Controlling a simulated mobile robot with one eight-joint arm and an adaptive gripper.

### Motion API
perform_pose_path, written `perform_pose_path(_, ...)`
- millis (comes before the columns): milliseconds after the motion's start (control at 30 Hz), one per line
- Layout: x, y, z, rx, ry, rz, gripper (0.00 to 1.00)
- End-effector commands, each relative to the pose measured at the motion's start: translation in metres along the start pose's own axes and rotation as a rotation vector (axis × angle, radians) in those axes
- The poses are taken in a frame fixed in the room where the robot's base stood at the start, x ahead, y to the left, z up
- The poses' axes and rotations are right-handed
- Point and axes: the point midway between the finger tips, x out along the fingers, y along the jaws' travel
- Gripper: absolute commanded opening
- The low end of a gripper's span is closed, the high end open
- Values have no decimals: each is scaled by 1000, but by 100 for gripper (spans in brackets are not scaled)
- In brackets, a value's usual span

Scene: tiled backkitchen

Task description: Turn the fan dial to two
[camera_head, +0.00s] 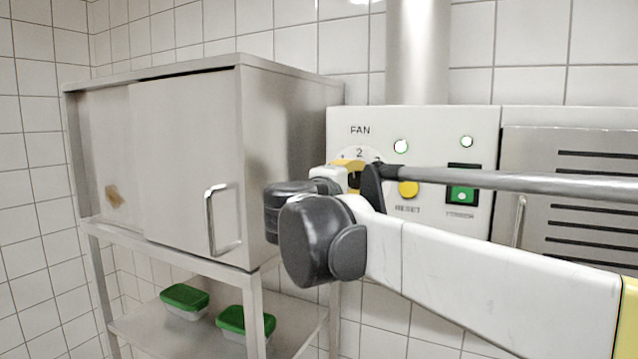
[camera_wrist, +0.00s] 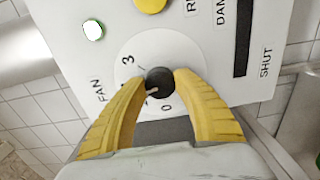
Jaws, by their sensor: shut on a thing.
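The fan dial (camera_wrist: 160,80) is a dark round knob on a white scale disc, and in the wrist view the marks 3 and 0 show beside it. Some of the scale is hidden behind the knob and my fingers, and I cannot tell which mark the dial points to. My gripper (camera_wrist: 160,86) has its two yellow fingers closed on the dial, one on each side. In the head view my gripper (camera_head: 350,178) is at the panel just below the mark 2, and my arm hides the dial there.
The white control panel (camera_head: 375,122) also carries a yellow reset button (camera_head: 408,188), a green power switch (camera_head: 462,194) and two green lamps. A steel cabinet (camera_head: 190,150) stands to the left, with green-lidded boxes (camera_head: 185,297) on the shelf below. A vented steel unit (camera_head: 575,185) is at right.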

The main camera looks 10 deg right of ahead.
Motion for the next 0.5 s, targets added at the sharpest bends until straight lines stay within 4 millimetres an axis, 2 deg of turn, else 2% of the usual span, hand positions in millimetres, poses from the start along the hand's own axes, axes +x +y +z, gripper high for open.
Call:
perform_pose_path(233,0,0,0,123,0,2,5)
perform_pose_path(500,0,0,0,180,0,2,5)
